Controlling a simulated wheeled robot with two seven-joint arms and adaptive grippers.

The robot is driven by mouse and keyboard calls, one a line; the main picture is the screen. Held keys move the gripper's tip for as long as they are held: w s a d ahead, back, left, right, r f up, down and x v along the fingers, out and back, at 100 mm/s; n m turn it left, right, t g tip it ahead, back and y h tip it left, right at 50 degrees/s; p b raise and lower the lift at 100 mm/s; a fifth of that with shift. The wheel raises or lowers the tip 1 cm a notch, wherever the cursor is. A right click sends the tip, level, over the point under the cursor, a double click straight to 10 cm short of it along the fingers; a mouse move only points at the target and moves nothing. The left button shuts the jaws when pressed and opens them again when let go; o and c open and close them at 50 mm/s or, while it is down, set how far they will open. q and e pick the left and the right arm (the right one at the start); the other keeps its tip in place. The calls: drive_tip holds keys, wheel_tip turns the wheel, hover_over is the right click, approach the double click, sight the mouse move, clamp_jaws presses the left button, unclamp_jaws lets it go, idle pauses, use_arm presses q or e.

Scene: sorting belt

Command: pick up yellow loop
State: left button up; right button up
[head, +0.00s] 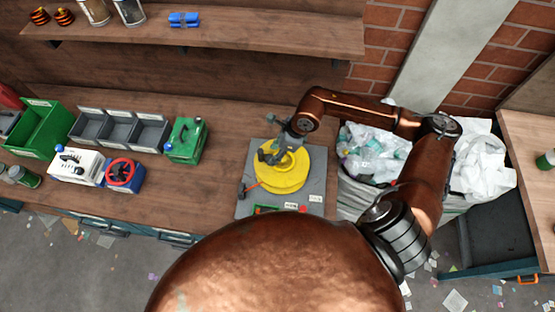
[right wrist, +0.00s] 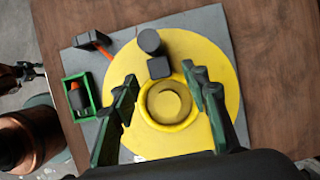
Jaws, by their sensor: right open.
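In the right wrist view the yellow loop (right wrist: 172,126) is a small raised ring lying on a larger flat yellow disc (right wrist: 208,55). The disc rests on a grey plate (right wrist: 75,60) and also shows in the head view (head: 285,183). My right gripper (right wrist: 168,96) is open and empty, its two green-and-black fingers on either side of the loop. I cannot tell how high the fingertips are above the disc. In the head view my right gripper (head: 271,155) is over the disc and hides part of it. My left gripper is in neither view.
A dark knob (right wrist: 150,42) stands on the disc near the loop. A green box (head: 186,140) stands left, a bag of white plastic (head: 350,190) right.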

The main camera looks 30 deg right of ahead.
drive_tip(key=shift+x, duration=1.25)
drive_tip(key=shift+c, duration=0.4)
drive_tip(key=c, duration=0.9)
